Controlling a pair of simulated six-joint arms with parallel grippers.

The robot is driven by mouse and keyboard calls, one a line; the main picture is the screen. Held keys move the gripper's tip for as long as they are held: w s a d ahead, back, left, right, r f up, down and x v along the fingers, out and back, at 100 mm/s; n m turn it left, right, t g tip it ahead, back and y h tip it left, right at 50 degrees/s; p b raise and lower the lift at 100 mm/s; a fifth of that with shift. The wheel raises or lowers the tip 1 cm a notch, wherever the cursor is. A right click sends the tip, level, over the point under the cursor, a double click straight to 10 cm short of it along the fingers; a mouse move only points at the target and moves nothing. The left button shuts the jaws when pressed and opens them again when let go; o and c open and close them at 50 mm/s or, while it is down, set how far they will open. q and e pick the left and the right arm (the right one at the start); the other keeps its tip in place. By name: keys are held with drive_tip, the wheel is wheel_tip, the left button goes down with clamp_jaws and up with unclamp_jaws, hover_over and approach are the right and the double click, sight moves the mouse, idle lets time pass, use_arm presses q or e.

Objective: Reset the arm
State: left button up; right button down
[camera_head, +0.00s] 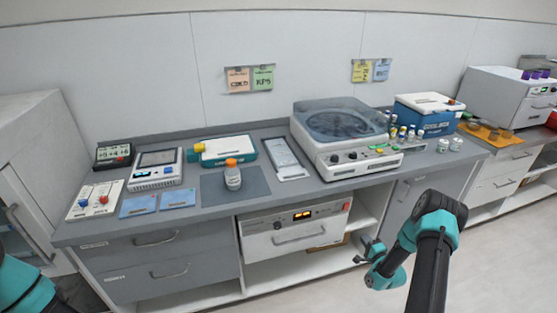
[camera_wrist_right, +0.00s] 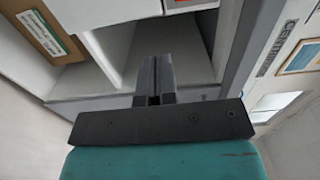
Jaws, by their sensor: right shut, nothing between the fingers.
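My right gripper (camera_head: 367,250) is in front of the counter's lower shelf, below the worktop, at the centre right of the head view. In the right wrist view its fingers (camera_wrist_right: 155,78) are together with nothing between them. My right arm (camera_head: 430,235) comes up from the bottom right. My left arm (camera_head: 25,290) shows only as a teal part at the lower left corner; its gripper is out of the picture.
On the counter (camera_head: 200,225) stand an orange-capped bottle (camera_head: 232,175), a centrifuge (camera_head: 345,135), a blue cool box (camera_head: 428,115), and a white-and-teal device (camera_head: 222,150). Open shelves (camera_head: 280,277) lie below. Floor (camera_head: 505,250) is free at right.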

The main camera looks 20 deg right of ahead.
drive_tip(key=w+a+f+n+g+y, duration=0.15)
drive_tip(key=a+n+g, duration=0.25)
drive_tip(key=a, duration=0.7)
drive_tip(key=w+a+f+n+g+y, duration=0.1)
drive_tip(key=a+n+g+y, duration=0.2)
drive_tip(key=a, duration=0.8)
drive_tip(key=s+a+r+n+g+y, duration=0.1)
drive_tip(key=s+a+r+n+g, duration=0.1)
drive_tip(key=s+a+n+g, duration=0.3)
drive_tip(key=s+a+r+n+g, duration=0.1)
drive_tip(key=s+a+n+g, duration=0.4)
drive_tip(key=s+a, duration=0.8)
drive_tip(key=shift+a+r+n+y, duration=0.3)
drive_tip(key=shift+a+r+y, duration=0.1)
drive_tip(key=shift+a, duration=0.55)
